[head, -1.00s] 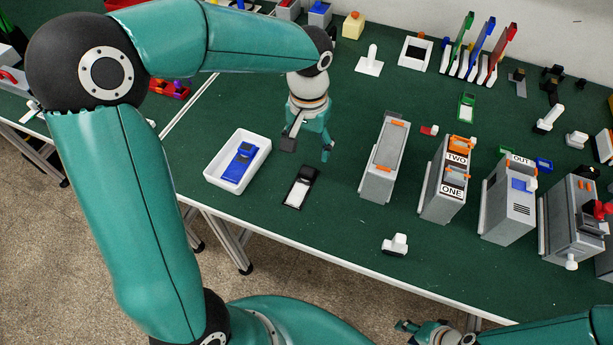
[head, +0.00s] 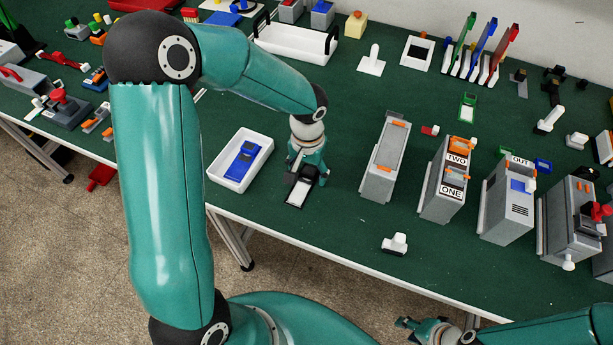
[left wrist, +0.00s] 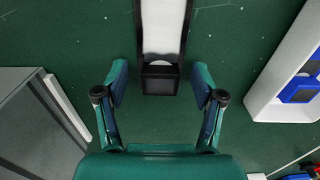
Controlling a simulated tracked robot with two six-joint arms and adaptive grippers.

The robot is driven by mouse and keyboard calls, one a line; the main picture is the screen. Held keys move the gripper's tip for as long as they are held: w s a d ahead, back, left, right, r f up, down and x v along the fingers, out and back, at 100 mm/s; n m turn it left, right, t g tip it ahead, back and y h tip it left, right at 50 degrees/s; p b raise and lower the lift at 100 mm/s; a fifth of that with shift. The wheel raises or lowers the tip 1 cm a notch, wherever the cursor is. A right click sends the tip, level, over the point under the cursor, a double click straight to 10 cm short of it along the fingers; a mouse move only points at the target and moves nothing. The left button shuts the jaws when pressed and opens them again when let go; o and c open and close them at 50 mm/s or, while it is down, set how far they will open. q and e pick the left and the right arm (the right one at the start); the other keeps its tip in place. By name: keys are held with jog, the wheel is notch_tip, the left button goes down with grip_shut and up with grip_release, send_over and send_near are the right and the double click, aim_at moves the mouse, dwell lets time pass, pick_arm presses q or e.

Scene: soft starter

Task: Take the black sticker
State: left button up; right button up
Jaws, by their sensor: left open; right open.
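The black sticker (head: 299,190), a black-framed piece with a white face, lies flat on the green table near its front edge. It also shows in the left wrist view (left wrist: 161,80), its black end between and just ahead of my fingertips. My left gripper (head: 307,178) is low over its far end, partly hiding it. In the left wrist view the left gripper (left wrist: 160,90) is open, with a finger on each side and gaps to the sticker. My right gripper (head: 428,328) is at the bottom of the head view, open and apart from the sticker.
A white tray (head: 219,178) holding a blue piece (head: 243,160) stands just left of the sticker. A grey upright module (head: 384,160) stands to the right, with more modules beyond. A small white piece (head: 395,243) lies near the front edge. Green table between is clear.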

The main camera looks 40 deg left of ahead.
pick_arm(q)
jog(key=c, duration=1)
jog(key=shift+c, duration=0.2)
